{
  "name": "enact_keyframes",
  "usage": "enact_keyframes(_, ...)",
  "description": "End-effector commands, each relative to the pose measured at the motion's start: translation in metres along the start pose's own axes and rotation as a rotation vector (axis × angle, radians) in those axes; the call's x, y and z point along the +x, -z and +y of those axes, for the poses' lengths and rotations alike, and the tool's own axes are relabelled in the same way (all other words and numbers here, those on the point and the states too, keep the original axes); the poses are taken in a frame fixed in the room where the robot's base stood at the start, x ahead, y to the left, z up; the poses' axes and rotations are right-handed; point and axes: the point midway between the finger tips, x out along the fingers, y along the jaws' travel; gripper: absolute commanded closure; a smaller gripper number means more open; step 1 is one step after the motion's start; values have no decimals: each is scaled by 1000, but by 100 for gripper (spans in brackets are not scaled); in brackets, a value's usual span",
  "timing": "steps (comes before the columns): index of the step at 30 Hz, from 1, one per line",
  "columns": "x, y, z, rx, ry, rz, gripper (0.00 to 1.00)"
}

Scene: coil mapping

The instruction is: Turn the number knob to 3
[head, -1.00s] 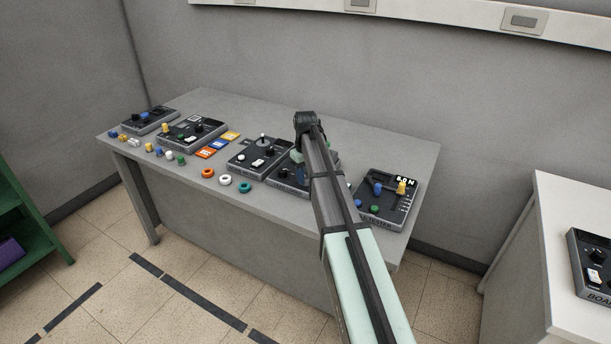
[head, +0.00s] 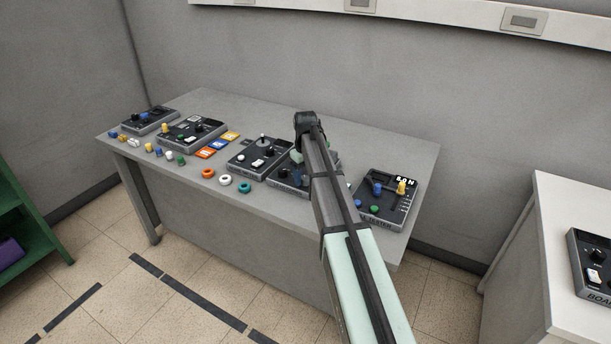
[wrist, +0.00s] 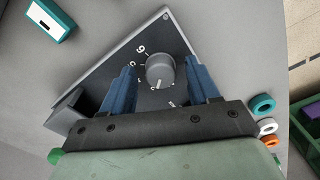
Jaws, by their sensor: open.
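The number knob (wrist: 160,70) is a round grey dial on a dark panel (wrist: 112,72), seen in the wrist view with white numerals around it. Some numerals are hidden, and I cannot tell which one the knob points at. My gripper (wrist: 161,78) is open, with one blue finger on each side of the knob. I cannot tell whether the fingers touch it. In the head view my arm covers most of this panel (head: 285,180) and the gripper itself is hidden behind the arm.
Other control panels stand on the grey table (head: 350,140), including one with a yellow and a blue knob (head: 390,200) at right. Orange, white and teal rings (head: 225,180) lie along the front edge. The table's back strip is clear.

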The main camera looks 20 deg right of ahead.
Motion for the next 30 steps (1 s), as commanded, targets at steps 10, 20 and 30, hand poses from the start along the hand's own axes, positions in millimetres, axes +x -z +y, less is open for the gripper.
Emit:
enact_keyframes(10,-18,0,0,0,0,1,40)
enact_keyframes(20,-79,1,1,0,-1,2,40)
enact_keyframes(30,-128,1,0,0,-1,1,40)
